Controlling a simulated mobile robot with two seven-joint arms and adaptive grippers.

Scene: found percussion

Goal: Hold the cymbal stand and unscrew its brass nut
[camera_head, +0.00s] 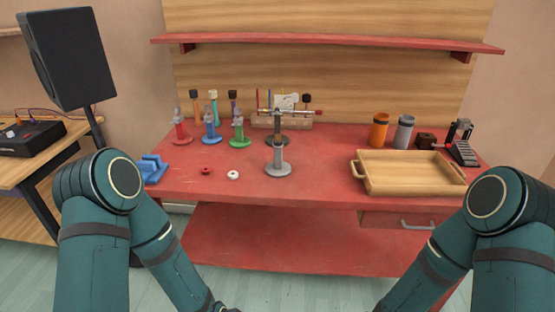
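Several short stands with round bases stand on the red workbench (330,190). A grey stand (278,164) is upright near the middle, in front of a darker stand (278,132) that it partly hides. A red stand (180,133), a blue stand (210,129) and a green stand (239,135) stand in a row to the left. I cannot tell which one is the cymbal stand, and no brass nut can be made out at this size. Both my arms hang in front of the bench, clear of all the stands. Both grippers are below the picture's lower edge.
A wooden tray (414,191) lies at the right, with an orange canister (379,132), a grey canister (404,133) and a black pedal (462,146) behind it. A small red ring (206,171) and white ring (233,175) lie left of the grey stand. A blue block (152,168) is at the left edge.

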